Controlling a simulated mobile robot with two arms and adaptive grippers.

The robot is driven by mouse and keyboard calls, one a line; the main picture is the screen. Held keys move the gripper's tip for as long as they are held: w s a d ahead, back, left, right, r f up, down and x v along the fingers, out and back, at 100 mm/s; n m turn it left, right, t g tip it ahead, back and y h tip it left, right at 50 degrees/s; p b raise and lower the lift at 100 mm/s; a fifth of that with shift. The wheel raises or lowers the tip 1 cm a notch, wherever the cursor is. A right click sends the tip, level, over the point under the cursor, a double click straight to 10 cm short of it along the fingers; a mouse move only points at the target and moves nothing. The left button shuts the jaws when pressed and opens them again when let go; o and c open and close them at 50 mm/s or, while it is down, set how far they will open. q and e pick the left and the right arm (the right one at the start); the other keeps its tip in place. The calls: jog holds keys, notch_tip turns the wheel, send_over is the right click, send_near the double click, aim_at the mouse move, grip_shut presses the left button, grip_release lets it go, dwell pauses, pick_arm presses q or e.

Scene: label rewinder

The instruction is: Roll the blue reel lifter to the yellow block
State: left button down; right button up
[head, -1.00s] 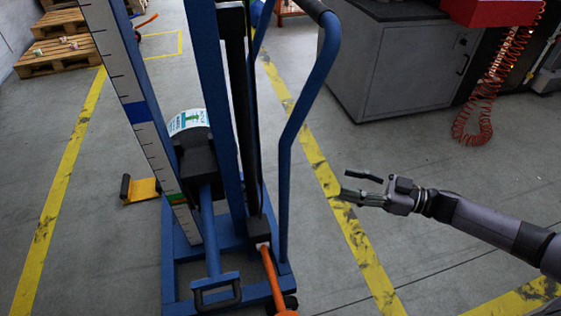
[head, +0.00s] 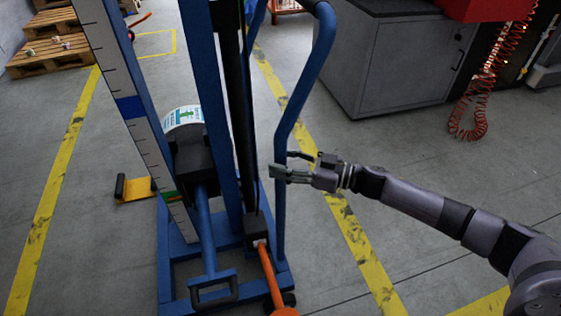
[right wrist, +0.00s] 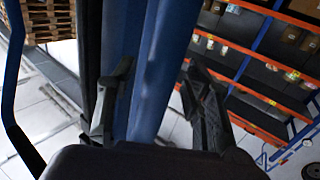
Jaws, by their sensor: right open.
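The blue reel lifter (head: 209,120) stands upright on the floor left of centre, with a labelled roll (head: 183,118) on its carriage. Its bent blue handle bar (head: 297,97) runs down the right side. The yellow block (head: 138,188), with a black end piece, lies on the floor left of the lifter, partly hidden behind its mast. My right gripper (head: 284,165) is open at the lower straight part of the handle bar. In the right wrist view, the blue bar (right wrist: 152,75) passes between its spread fingers (right wrist: 158,100); contact cannot be told. My left gripper is not in view.
A grey cabinet (head: 395,70) stands at the back right, with a coiled red hose (head: 470,115) beside it. Wooden pallets (head: 48,55) lie at the back left. Yellow floor lines (head: 345,220) run on both sides of the lifter. The floor around is mostly clear.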

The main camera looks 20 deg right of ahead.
jog(key=shift+w+a, duration=0.25)
jog(key=shift+a, duration=0.15)
grip_shut()
dwell(0.4)
